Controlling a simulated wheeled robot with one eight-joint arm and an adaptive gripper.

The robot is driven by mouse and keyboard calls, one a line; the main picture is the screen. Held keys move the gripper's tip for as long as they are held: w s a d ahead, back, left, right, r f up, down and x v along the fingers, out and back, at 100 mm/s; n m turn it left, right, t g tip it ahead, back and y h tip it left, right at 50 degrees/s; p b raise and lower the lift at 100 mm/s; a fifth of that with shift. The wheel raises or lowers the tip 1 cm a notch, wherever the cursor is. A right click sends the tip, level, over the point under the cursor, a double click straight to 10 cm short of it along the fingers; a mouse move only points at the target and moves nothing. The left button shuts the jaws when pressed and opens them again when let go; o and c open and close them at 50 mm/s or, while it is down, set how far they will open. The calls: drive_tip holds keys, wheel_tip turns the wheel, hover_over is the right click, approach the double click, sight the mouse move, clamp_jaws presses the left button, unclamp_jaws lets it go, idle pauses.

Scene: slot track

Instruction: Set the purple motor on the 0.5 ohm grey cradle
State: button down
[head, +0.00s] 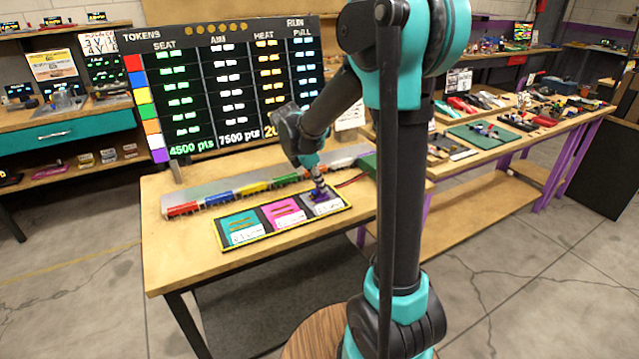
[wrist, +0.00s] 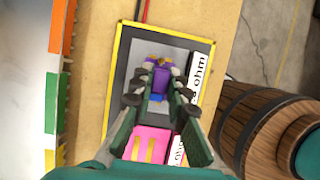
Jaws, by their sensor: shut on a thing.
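My gripper (head: 317,186) points down over the right end of the cradle tray and is shut on the purple motor (head: 318,195). In the wrist view the motor (wrist: 161,78) sits between my fingertips (wrist: 160,95), over the grey cradle (wrist: 144,60). The grey cradle (head: 334,206) is the rightmost pad in the head view. Its label (wrist: 197,75) is partly hidden, with "ohm" readable. I cannot tell whether the motor touches the cradle or is just above it.
A pink cradle (head: 283,213) and a teal cradle (head: 241,227) lie left of the grey one in the same yellow-edged tray. Behind them runs a row of coloured blocks (head: 252,187) along a grey strip. A scoreboard (head: 225,85) stands behind. The table front is clear.

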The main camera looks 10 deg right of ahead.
drive_tip(key=shift+f, duration=0.2)
idle(0.3)
drive_tip(key=c, duration=1.4)
unclamp_jaws()
drive_tip(key=v, duration=1.2)
drive_tip(key=s+d+f+m, duration=0.2)
drive_tip(key=s+m, duration=0.1)
drive_tip(key=s+d+f+m+y, duration=0.1)
drive_tip(key=s+d+f+m, duration=0.1)
drive_tip(key=s+f+m, duration=0.1)
drive_tip(key=s+d+f+m+y, duration=0.1)
drive_tip(key=s+d+f+m, duration=0.1)
drive_tip(key=s+f+m, duration=0.1)
drive_tip(key=shift+d+f+m+t, duration=0.1)
drive_tip(key=shift+m+t, duration=0.2)
drive_tip(key=shift+t, duration=0.1)
drive_tip(key=s+f+m, duration=0.3)
drive_tip(key=s+m, duration=0.1)
drive_tip(key=s+d+f+m+t+y, duration=0.1)
drive_tip(key=s+f+m, duration=0.2)
drive_tip(key=m, duration=0.1)
drive_tip(key=s+d+f+m+t+y, duration=0.1)
drive_tip(key=s+f+m, duration=0.2)
drive_tip(key=s+m, duration=0.1)
drive_tip(key=shift+s+d, duration=0.15)
drive_tip(key=shift+s, duration=0.15)
